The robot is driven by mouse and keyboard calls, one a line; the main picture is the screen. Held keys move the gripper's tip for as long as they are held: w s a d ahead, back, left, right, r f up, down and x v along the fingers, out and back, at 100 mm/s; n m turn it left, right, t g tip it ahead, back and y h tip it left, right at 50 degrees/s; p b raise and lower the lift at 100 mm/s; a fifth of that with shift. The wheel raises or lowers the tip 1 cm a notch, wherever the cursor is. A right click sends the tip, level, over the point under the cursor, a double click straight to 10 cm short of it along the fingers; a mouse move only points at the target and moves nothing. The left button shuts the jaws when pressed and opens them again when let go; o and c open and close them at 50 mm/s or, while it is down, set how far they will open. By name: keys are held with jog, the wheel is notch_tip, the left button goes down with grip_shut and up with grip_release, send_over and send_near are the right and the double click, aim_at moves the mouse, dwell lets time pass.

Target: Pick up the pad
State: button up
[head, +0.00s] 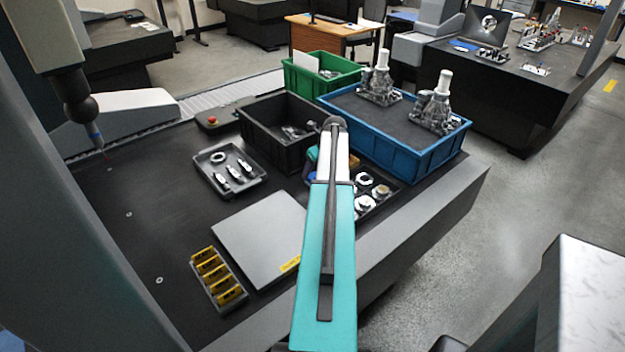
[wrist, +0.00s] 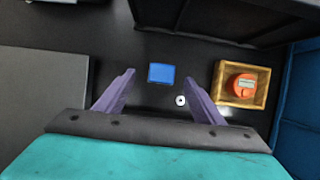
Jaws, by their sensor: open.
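The pad (wrist: 161,73) is a small blue rectangle lying flat on the dark table in the wrist view. My gripper (wrist: 159,76) is open, with two purple fingers spread apart. The pad appears between and slightly beyond the fingertips, and nothing is held. How high the fingers are above the table is hard to tell. In the head view my teal and white arm covers most of this spot, and the gripper is not clearly seen there.
A small white ring (wrist: 180,100) lies near the right finger. A wooden box (wrist: 221,92) with an orange round gauge (wrist: 243,85) stands to the right. A black bin (head: 262,140) and a blue bin (head: 400,163) border this space. A grey plate (head: 262,235) lies left.

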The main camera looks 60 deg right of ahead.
aim_at(313, 175)
jog(key=shift+f, duration=0.15)
jog(key=shift+d+p+x, duration=0.1)
jog(key=shift+p+x, duration=0.4)
jog(key=shift+x, duration=0.8)
jog(key=shift+d+p+x, duration=0.15)
jog(key=shift+p+x, duration=0.3)
jog(key=shift+x, duration=0.8)
jog(key=c, duration=1.1)
